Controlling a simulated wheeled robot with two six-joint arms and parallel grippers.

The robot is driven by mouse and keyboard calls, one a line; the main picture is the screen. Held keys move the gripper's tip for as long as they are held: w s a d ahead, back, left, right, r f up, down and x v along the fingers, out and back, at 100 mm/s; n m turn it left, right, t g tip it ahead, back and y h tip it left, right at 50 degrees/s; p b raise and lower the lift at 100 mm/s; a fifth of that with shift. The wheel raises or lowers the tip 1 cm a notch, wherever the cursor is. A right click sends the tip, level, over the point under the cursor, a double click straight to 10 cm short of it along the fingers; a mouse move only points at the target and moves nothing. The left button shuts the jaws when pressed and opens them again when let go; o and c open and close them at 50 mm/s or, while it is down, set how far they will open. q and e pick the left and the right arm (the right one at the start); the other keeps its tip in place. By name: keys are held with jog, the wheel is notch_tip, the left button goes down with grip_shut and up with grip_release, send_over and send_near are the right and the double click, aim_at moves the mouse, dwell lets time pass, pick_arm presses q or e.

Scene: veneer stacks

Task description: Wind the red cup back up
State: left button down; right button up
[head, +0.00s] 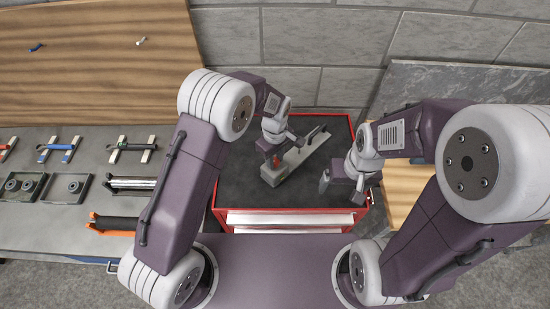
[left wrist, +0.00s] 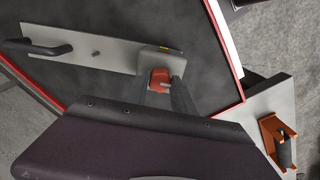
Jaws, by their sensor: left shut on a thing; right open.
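The red cup (head: 276,161) is a small red piece at the near end of a long light-grey plate (head: 308,152), mostly hidden by my gripper in the head view. In the left wrist view, the red cup (left wrist: 159,76) sits between the fingertips, with a small pale pin at its side. My left gripper (head: 271,154) is shut on the red cup; its fingers also show in the left wrist view (left wrist: 162,92). The plate carries a black handle (left wrist: 40,47) at its other end. My right gripper (head: 341,188) is open and empty, right of the plate.
The plate lies on the dark top of a red-rimmed drawer cabinet (head: 240,190). A grey bench (head: 60,220) at the left holds several clamps, metal trays and an orange-and-black tool (head: 112,222). A wooden board (head: 90,60) stands behind it. The cabinet top's left side is clear.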

aim_at(275, 161)
pick_arm(q)
jog(key=shift+r+n, duration=0.1)
jog(key=shift+n, duration=0.2)
jog(key=c, duration=1.1)
grip_release()
jog(key=shift+o, duration=0.2)
notch_tip(275, 161, up, 9)
jog(key=b, duration=0.2)
jog(key=shift+s, duration=0.1)
